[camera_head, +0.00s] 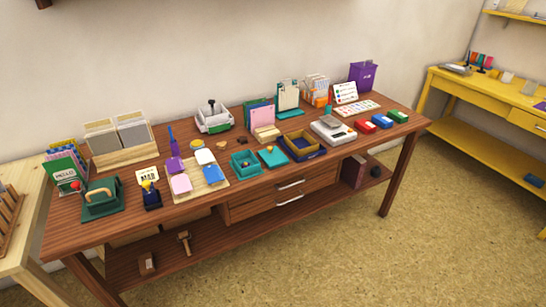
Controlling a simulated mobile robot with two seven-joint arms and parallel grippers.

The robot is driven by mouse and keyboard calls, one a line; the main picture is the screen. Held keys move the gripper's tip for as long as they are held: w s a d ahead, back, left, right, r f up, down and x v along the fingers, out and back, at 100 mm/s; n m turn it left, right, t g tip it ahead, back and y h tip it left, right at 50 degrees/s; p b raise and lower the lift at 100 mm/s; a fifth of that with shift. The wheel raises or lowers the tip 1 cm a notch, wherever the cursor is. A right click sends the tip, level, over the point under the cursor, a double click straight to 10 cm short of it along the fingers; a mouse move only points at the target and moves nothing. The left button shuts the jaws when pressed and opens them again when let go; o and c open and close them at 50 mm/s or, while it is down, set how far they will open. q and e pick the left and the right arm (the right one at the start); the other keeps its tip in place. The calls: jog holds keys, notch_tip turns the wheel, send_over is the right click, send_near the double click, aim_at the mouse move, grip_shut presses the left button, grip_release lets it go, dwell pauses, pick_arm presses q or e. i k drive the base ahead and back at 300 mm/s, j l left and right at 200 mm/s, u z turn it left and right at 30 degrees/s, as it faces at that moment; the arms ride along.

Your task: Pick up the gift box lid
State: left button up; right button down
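What looks like the gift box lid (278,161) is a flat teal square with a small yellowish knob on top. It lies on the brown wooden table (225,141), just right of an open teal box (240,170). A small orange-tan item shows inside that box. The lid lies apart from the box, with nothing on it but the knob. Neither of my grippers is in view.
A dark blue and yellow tray (318,154) stands close to the lid's right. A wooden board (209,189) with coloured pads is left of the teal box. A card holder (267,133) stands behind the lid. Open floor (370,250) lies in front.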

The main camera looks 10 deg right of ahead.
aim_at(272, 157)
jog(key=l+u, duration=0.1)
jog(key=u, duration=0.45)
jog(key=i+l+u, duration=0.25)
jog(key=l, duration=0.15)
jog(key=l+u, duration=0.25)
jog(key=l, duration=0.2)
jog(key=l+u, duration=0.15)
jog(key=l, duration=0.7)
